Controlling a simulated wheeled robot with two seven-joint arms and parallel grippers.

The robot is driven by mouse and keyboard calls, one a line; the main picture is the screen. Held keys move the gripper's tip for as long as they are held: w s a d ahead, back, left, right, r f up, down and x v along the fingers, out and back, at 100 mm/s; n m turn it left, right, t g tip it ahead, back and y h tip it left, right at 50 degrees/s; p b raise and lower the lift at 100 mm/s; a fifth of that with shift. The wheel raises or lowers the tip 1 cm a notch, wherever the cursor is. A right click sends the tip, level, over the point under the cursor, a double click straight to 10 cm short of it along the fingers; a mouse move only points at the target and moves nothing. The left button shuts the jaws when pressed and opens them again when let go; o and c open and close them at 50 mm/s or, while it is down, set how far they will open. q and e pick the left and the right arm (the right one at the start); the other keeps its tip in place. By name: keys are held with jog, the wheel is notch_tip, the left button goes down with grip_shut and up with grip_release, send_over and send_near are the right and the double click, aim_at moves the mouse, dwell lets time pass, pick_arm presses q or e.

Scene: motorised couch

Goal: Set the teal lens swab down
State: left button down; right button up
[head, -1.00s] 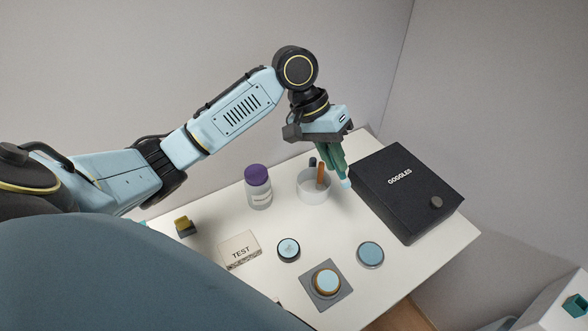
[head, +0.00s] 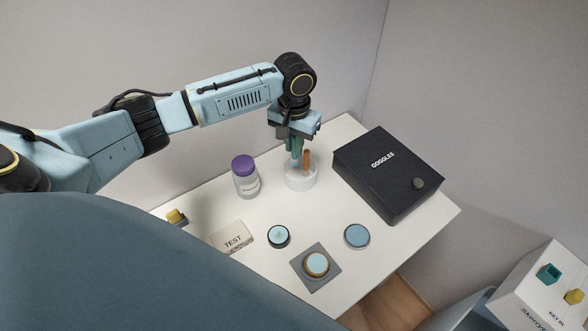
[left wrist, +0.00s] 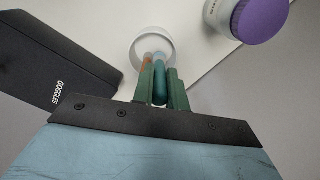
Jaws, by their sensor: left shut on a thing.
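My left gripper (head: 295,155) is shut on the teal lens swab (left wrist: 160,84) just above the white cup (head: 301,181). In the left wrist view the swab is between the green fingers (left wrist: 162,88), its pale tip pointing at the mouth of the cup (left wrist: 136,50). I cannot tell how far the tip is inside the rim. A brown-orange stick (head: 307,161) stands in the cup, right beside the fingers. In the head view the fingers mostly hide the swab. My right gripper is not in view.
A purple-capped bottle (head: 247,178) stands left of the cup. A black goggles box (head: 390,172) stands right. A TEST box (head: 232,238), a black-rimmed disc (head: 279,236), a button on a grey plate (head: 316,265) and a blue round dish (head: 357,236) are nearer me.

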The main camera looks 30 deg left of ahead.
aim_at(294, 158)
pick_arm(q)
notch_tip(294, 158, down, 2)
jog(key=shift+f, duration=0.2)
jog(key=shift+f+p, duration=0.3)
jog(key=shift+f, duration=2.05)
jog(key=shift+f, duration=0.15)
jog(key=c, duration=1.4)
grip_release()
jog(key=shift+f+b, duration=0.15)
jog(key=shift+b, duration=0.35)
notch_tip(294, 158, up, 14)
jog(key=shift+d+f+p, duration=0.15)
jog(key=shift+f+p, duration=0.05)
jog(key=shift+p, duration=0.25)
